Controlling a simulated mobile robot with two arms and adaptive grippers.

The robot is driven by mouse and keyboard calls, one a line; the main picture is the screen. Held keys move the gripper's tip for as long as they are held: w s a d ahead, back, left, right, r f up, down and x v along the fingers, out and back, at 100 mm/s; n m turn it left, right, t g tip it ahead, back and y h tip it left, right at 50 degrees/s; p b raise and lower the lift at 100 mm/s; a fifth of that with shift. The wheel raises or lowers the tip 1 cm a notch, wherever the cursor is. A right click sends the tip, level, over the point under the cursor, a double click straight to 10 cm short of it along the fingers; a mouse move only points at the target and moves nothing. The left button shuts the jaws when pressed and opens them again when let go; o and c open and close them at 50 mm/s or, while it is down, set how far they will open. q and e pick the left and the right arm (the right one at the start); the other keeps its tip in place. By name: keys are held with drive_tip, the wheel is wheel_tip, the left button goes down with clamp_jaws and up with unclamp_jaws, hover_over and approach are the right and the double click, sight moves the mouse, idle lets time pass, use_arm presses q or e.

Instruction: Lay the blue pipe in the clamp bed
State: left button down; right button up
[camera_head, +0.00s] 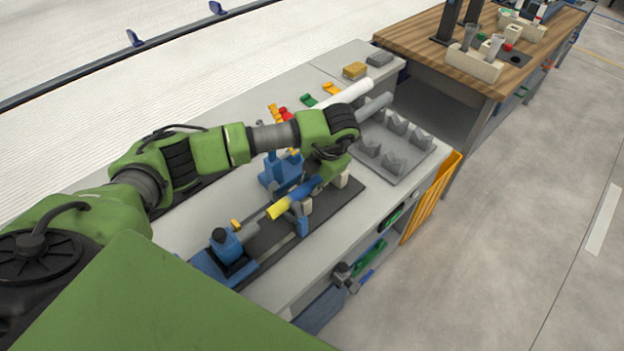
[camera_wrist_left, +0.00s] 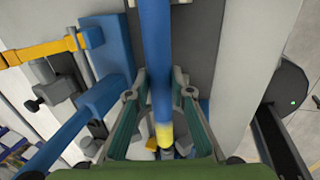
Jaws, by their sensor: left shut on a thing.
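The blue pipe (camera_head: 303,189) has a yellow end and lies slanting above the workbench in the head view. It also runs down the middle of the left wrist view (camera_wrist_left: 157,60). My left gripper (camera_head: 322,172) is shut on the pipe; in the wrist view its fingers (camera_wrist_left: 160,97) are on either side of it. The clamp bed is a dark plate (camera_head: 325,212) with blue clamp parts (camera_head: 227,247) along it. The pipe is over this plate, its yellow end near a blue support (camera_head: 301,218). I cannot tell whether it touches the support. My right gripper is not in view.
A grey tray with pointed blocks (camera_head: 425,141) stands right of my left gripper. A white pipe (camera_head: 352,94) and a grey pipe (camera_head: 377,106) lie near it. Small coloured parts (camera_head: 283,113) are behind. A wooden table (camera_head: 425,30) stands farther back.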

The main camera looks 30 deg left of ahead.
use_arm(q)
drive_tip(key=shift+f, duration=0.2)
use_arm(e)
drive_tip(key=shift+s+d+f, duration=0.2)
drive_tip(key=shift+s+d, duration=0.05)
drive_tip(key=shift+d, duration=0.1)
use_arm(q)
drive_tip(key=c, duration=1.8)
unclamp_jaws()
drive_tip(key=shift+o, duration=0.5)
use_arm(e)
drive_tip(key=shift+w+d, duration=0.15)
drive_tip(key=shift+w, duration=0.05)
